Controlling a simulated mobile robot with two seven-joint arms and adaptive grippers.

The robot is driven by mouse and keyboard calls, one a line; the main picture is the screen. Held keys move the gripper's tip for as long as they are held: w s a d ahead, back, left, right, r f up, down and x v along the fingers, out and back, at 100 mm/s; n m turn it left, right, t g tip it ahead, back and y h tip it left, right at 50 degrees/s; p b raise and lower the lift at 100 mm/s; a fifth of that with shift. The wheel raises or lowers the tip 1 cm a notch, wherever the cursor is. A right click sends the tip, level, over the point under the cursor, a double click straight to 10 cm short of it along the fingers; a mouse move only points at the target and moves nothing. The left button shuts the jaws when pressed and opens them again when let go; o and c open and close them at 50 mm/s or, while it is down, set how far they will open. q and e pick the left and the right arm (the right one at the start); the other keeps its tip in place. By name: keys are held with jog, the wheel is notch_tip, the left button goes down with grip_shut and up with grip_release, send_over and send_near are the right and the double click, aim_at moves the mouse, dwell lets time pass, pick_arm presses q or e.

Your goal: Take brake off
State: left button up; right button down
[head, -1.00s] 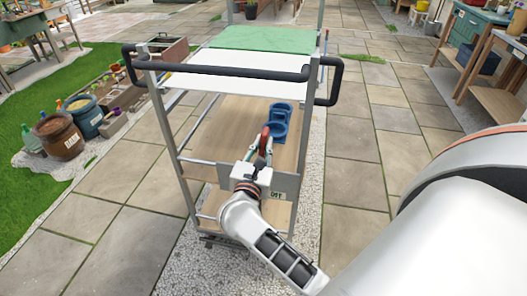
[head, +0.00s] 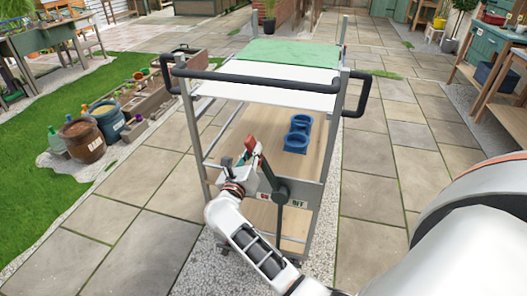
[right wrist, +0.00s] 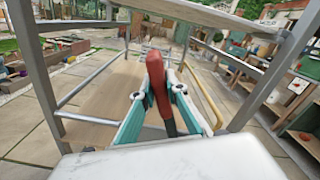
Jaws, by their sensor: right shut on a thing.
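The brake lever has a red handle (head: 251,145) and a dark bar that runs down to a pivot on the grey end panel (head: 302,190) of a cart. The lever leans to the left. My right gripper (head: 245,160) is at the lever's upper part and shut on it. In the right wrist view the red handle (right wrist: 156,82) stands between the teal finger pads of my right gripper (right wrist: 158,98). A red and white label shows on the panel, partly hidden by the lever. My left gripper is not in view.
The cart has a black push bar (head: 255,81), a green mat (head: 293,51) on top and blue containers (head: 298,133) on its wooden shelf. Pots (head: 82,140) stand at the left, and a wooden bench (head: 497,78) at the right.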

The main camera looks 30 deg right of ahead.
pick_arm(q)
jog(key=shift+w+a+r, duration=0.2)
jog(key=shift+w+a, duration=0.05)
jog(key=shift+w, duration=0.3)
pick_arm(e)
jog(key=shift+w+a+f+n, duration=0.5)
jog(key=shift+w+a+n, duration=0.1)
jog(key=shift+w, duration=0.2)
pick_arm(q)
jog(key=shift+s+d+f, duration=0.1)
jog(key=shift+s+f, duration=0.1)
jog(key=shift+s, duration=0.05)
pick_arm(e)
jog(key=shift+a, duration=0.1)
jog(key=c, duration=2)
grip_release()
jog(key=shift+w+f, duration=0.1)
jog(key=shift+f, duration=0.05)
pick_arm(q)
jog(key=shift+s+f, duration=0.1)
pick_arm(e)
notch_tip(320, 180, up, 10)
jog(key=shift+r, duration=0.1)
